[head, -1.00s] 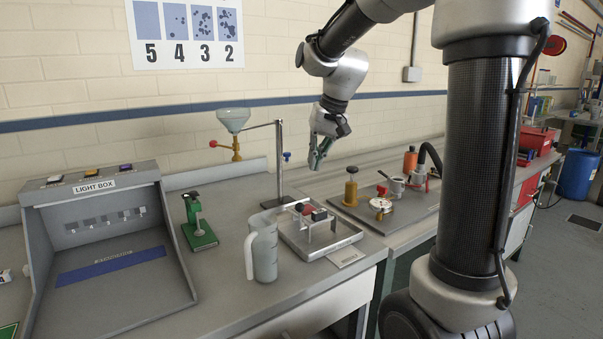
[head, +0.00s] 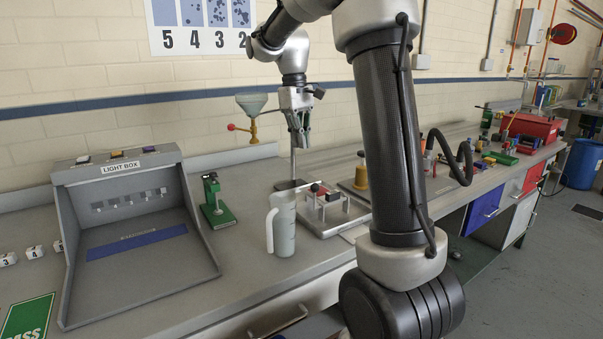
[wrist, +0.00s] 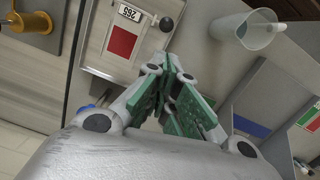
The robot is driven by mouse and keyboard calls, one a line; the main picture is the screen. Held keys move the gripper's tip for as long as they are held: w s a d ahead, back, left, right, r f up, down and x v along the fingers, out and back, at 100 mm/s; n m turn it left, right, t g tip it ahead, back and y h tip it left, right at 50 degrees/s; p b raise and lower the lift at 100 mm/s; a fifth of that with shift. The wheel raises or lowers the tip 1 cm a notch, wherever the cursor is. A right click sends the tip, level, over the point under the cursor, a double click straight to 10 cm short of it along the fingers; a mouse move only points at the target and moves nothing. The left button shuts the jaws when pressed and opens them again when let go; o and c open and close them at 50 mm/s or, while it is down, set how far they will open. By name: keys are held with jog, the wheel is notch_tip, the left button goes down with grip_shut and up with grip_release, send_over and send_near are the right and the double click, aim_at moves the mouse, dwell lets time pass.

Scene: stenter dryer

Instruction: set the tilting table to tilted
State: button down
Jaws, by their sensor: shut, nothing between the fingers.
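The small metal fixture that looks like the tilting table (head: 326,199) sits in a shallow metal tray (head: 318,229) on the bench, with a red piece and a dark knob on top. In the wrist view its pale plate (wrist: 100,33) carries a red patch and a numbered label. The angle of its top is too small to tell. My gripper (head: 301,145) hangs above and behind the fixture, beside the funnel stand, fingers pointing down. In the wrist view the green-padded fingers (wrist: 171,62) meet, shut and empty, apart from the plate.
A jug (head: 284,228) stands just left of the tray. A green-based device (head: 217,213) and the light box (head: 130,235) are further left. A brass-coloured weight (head: 361,172) stands at right, partly near my arm.

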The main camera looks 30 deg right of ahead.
aim_at(317, 185)
notch_tip(317, 185, down, 10)
jog(key=s, duration=0.1)
jog(key=shift+d, duration=0.25)
